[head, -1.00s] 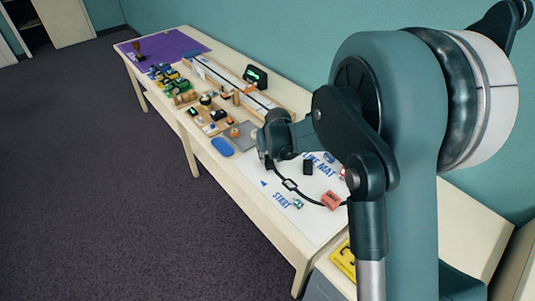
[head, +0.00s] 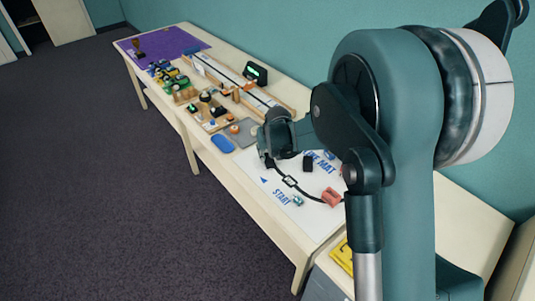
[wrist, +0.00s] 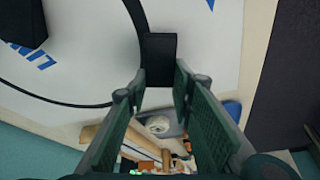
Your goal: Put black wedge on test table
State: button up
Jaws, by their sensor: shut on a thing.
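My gripper (wrist: 161,88) is shut on a black block, which I take to be the black wedge (wrist: 160,58). It sits between the fingertips in the wrist view, and its far end shows past them. In the head view my gripper (head: 268,158) is low over the left edge of the white line mat (head: 318,222), and the wedge is mostly hidden there. I cannot tell whether the wedge touches the mat. The long cream table (head: 282,240) carries the mat; no label shows which table is the test table.
Another black block (head: 308,163) lies on the mat, also visible in the wrist view (wrist: 22,22). A red block (head: 331,197) and a small teal item (head: 298,201) lie near START. A blue pad (head: 222,143), grey plate (head: 244,131) and wooden track (head: 240,88) lie beyond. The mat's front is mostly clear.

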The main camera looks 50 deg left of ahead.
aim_at(271, 165)
jog(key=shift+f, duration=0.35)
jog(key=o, duration=1)
jog(key=shift+r, duration=0.15)
jog(key=shift+v, duration=5.95)
